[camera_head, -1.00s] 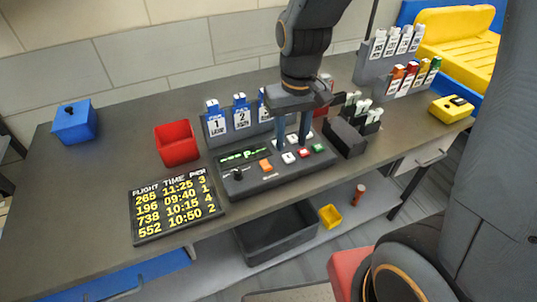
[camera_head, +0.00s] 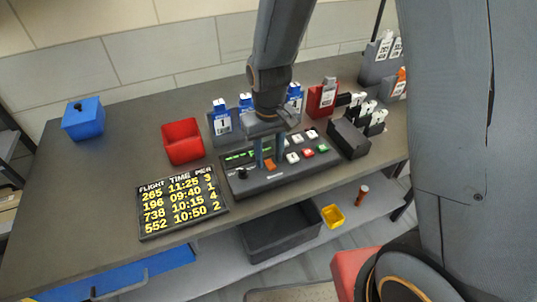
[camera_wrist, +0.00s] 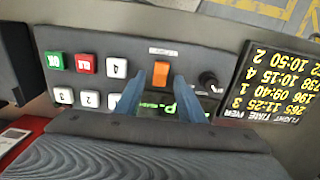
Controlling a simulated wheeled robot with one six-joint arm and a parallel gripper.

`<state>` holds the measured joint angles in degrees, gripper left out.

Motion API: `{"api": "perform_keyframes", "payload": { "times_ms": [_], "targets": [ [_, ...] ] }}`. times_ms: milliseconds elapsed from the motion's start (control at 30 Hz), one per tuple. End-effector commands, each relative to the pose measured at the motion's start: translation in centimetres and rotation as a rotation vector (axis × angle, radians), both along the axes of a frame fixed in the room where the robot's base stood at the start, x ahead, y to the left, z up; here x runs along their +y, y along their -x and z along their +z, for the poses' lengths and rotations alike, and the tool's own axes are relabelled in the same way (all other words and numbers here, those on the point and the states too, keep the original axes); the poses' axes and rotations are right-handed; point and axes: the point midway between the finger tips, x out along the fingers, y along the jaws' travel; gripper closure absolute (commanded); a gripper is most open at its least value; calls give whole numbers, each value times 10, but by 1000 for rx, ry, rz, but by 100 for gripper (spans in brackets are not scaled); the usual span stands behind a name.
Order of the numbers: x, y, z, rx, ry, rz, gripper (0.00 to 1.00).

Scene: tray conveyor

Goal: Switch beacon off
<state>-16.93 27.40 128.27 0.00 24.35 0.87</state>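A dark control panel (camera_head: 245,184) stands on the table with an orange rocker switch (camera_head: 270,167). The switch also shows in the wrist view (camera_wrist: 161,74), with a small label (camera_wrist: 162,51) too blurred to read. My gripper (camera_head: 270,157) is above the panel, close to the orange switch. In the wrist view my gripper (camera_wrist: 160,97) has its two blue fingers apart, with nothing between them; the switch lies just beyond the fingertips. I cannot tell whether they touch the panel or which way the switch is tipped. A green display (camera_wrist: 160,108) is partly hidden by the fingers.
White, red and green buttons (camera_head: 308,153) and a black knob (camera_head: 241,173) flank the switch. A flight board (camera_head: 183,203) lies at the left, a red bin (camera_head: 183,142) behind it. Blue numbered tags (camera_head: 222,117) and a dark card holder (camera_head: 349,137) stand near the panel.

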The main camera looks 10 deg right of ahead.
Motion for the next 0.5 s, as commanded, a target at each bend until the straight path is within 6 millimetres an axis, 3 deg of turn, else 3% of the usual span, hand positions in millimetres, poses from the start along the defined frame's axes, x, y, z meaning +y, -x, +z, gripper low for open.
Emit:
{"api": "perform_keyframes", "payload": {
  "times_ms": [267,500],
  "targets": [
    [0,0,-1,-1,0,0,64],
    [0,0,-1,-1,0,0,100]
  ]
}}
